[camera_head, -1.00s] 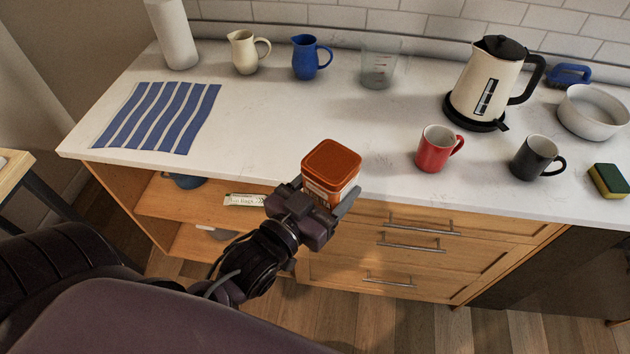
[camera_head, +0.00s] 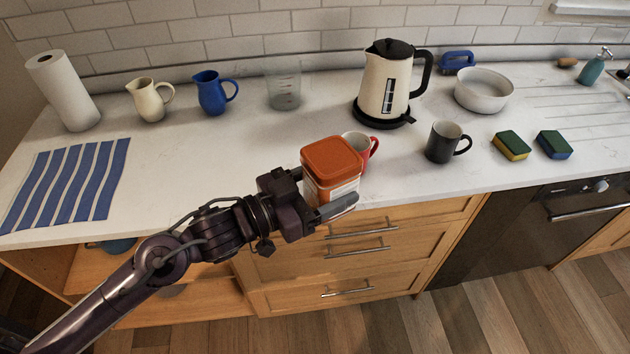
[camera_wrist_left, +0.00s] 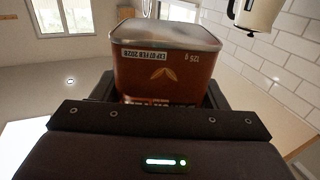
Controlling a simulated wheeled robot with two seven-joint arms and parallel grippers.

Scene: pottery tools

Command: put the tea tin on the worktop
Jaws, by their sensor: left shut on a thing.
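The tea tin (camera_head: 331,165) is orange-red with a pale label, and my left gripper (camera_head: 326,196) is shut on it. In the head view it is upright in front of the worktop's front edge and covers part of the red mug. In the left wrist view the tin (camera_wrist_left: 165,70) fills the space between the fingers, with its silvery end and printed date showing. The worktop (camera_head: 240,150) is white with faint marbling. I cannot tell the exact height of the tin over the worktop's edge. My right gripper is not in view.
The red mug (camera_head: 372,146) stands just behind the tin. A black mug (camera_head: 441,143), a kettle (camera_head: 383,88), a glass measuring jug (camera_head: 284,90) and a blue jug (camera_head: 211,95) stand around. A striped cloth (camera_head: 70,182) lies at left. Bare worktop lies between cloth and tin.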

